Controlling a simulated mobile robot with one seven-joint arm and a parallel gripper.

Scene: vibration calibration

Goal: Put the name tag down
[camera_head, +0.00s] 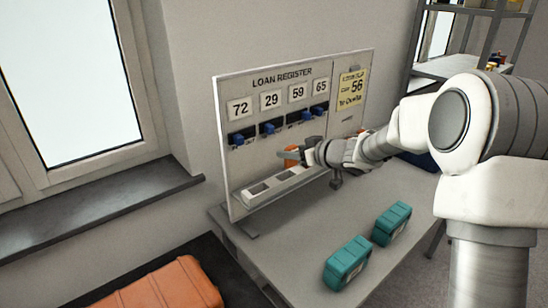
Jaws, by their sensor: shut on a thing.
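My gripper (309,154) is in front of the lower middle of the loan register board (283,82). It is shut on a small orange piece (292,154), which I take to be the name tag; its face and any writing are too small to read. The tag is held above a pale tray with dark slots (243,197) along the board's foot. I cannot tell whether the tag touches the board. My wrist hides the right part of the tray.
Two teal cases (347,263) (391,223) stand on the grey table (300,235). An orange case (165,288) is at lower left.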

